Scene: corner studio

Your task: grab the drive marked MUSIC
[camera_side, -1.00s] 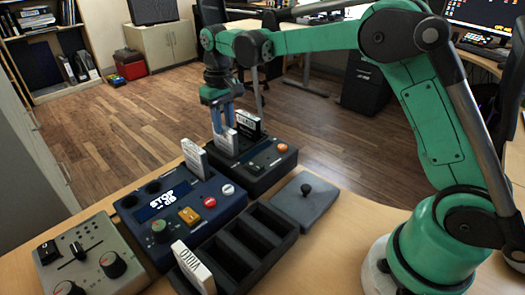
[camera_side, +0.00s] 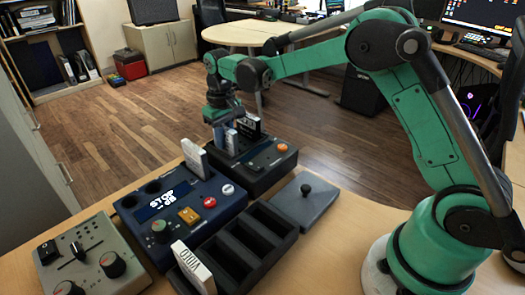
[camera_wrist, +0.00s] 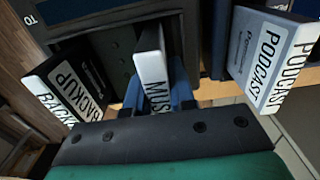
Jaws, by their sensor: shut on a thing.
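The drive marked MUSIC (camera_wrist: 152,66) is at the centre of the wrist view, a slim case with a white edge and its label partly cut off. My gripper (camera_wrist: 165,95) has blue fingers shut on its sides. In the side view the same drive (camera_side: 231,142) stands upright in the black dock (camera_side: 258,180), with my gripper (camera_side: 220,130) low over it. The BACKUP drive (camera_wrist: 68,82), black with a white label, stands to its left in the wrist view. It also shows in the side view (camera_side: 249,125). The PODCAST drive (camera_wrist: 262,50) is to the right in the wrist view.
A white drive (camera_side: 193,155) stands in the blue STOP console (camera_side: 180,205), close to the dock. Another white drive (camera_side: 193,265) stands in the black slotted rack (camera_side: 250,235), whose other slots look empty. A grey knobbed lid (camera_side: 305,200) and a grey control box (camera_side: 92,260) lie nearby.

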